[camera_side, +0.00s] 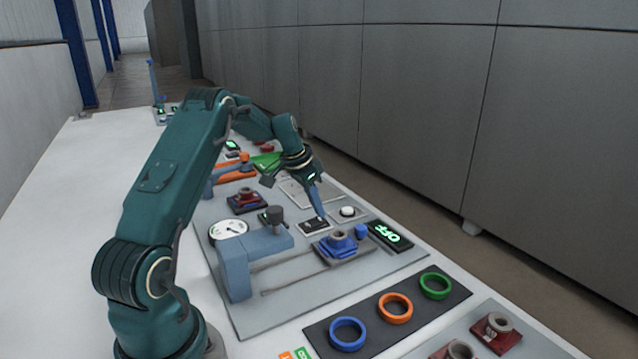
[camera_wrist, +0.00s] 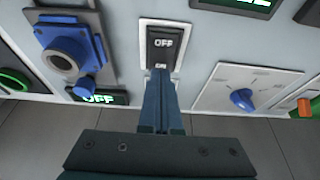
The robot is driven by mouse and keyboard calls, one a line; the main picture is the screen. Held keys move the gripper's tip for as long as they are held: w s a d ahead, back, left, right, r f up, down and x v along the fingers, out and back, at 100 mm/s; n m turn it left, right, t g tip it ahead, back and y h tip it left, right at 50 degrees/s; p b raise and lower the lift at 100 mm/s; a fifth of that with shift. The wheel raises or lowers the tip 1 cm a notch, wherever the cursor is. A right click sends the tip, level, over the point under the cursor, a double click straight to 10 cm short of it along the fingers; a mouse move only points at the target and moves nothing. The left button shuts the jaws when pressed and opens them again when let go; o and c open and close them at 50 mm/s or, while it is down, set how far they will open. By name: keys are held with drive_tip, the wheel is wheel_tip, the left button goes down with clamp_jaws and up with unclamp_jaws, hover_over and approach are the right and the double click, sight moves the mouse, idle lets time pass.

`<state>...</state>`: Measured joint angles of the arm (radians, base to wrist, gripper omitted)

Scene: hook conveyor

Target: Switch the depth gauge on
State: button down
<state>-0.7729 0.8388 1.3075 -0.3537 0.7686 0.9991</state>
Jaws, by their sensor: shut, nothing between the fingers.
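The depth gauge has a round white dial (camera_side: 229,229) on a blue-grey stand (camera_side: 262,248). A black rocker switch (camera_side: 314,225) in a pale frame sits on the panel behind it. In the wrist view the rocker (camera_wrist: 164,42) shows OFF at its far end and ON at its near end. My gripper (camera_side: 321,216) is shut and empty, pointing down at the switch. In the wrist view its fingertips (camera_wrist: 160,72) are at the ON end and partly cover it; I cannot tell whether they touch. A display (camera_side: 390,235) reads OFF in green, also in the wrist view (camera_wrist: 99,97).
A blue fixture (camera_side: 340,244) stands close to the switch, with a white round button (camera_side: 347,211) on the other side. Blue, orange and green rings (camera_side: 396,307) lie on a dark mat in front. A pale plate with a blue knob (camera_wrist: 241,98) is right in the wrist view.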

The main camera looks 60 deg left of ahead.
sight(314, 222)
drive_tip(key=shift+f, duration=0.35)
drive_tip(key=shift+w+f, duration=0.1)
drive_tip(key=shift+w+f, duration=0.15)
drive_tip(key=shift+f, duration=0.1)
drive_tip(key=shift+r, duration=0.1)
drive_tip(key=shift+s+r, duration=0.15)
drive_tip(key=shift+s, duration=0.7)
wheel_tip(314, 222, up, 14)
drive_tip(key=shift+w, duration=0.15)
idle(0.3)
